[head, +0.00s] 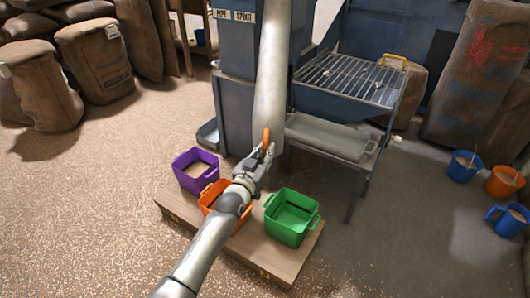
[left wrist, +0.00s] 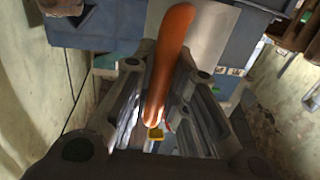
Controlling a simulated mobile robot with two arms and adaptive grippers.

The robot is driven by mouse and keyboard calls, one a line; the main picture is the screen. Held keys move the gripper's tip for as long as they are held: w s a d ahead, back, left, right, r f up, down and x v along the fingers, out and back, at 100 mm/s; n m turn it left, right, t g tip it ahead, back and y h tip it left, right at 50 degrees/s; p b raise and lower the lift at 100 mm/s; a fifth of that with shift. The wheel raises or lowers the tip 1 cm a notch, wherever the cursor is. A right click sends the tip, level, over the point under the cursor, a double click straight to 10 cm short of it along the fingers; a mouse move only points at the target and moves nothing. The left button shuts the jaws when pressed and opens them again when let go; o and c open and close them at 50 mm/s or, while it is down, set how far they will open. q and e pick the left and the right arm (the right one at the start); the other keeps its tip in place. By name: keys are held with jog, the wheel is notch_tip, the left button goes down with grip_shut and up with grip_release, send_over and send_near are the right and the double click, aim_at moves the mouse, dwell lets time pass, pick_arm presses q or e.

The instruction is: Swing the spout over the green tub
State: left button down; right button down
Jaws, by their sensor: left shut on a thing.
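The spout (head: 271,90) is a long pale grey pipe hanging down beside the blue machine. Its lower end is partly hidden by my left gripper (head: 262,158). That gripper is shut on the spout's orange handle (head: 266,138); the left wrist view shows the handle (left wrist: 170,58) between the fingers. The green tub (head: 305,225) stands at the right end of a low wooden platform (head: 270,262) and looks empty. From this angle the spout's mouth is hidden, so I cannot tell which tub lies under it. My right gripper is not in view.
An orange tub (head: 209,189), partly behind my arm, and a purple tub (head: 187,177) with pale contents share the platform. A grated hopper (head: 345,78) stands at right. Sacks (head: 95,60) line the back left, and several buckets (head: 463,167) stand far right.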

pick_arm(q)
jog(key=c, duration=1.4)
grip_release()
jog(key=shift+s, duration=0.1)
jog(key=v, duration=1.2)
jog(key=shift+c, duration=0.5)
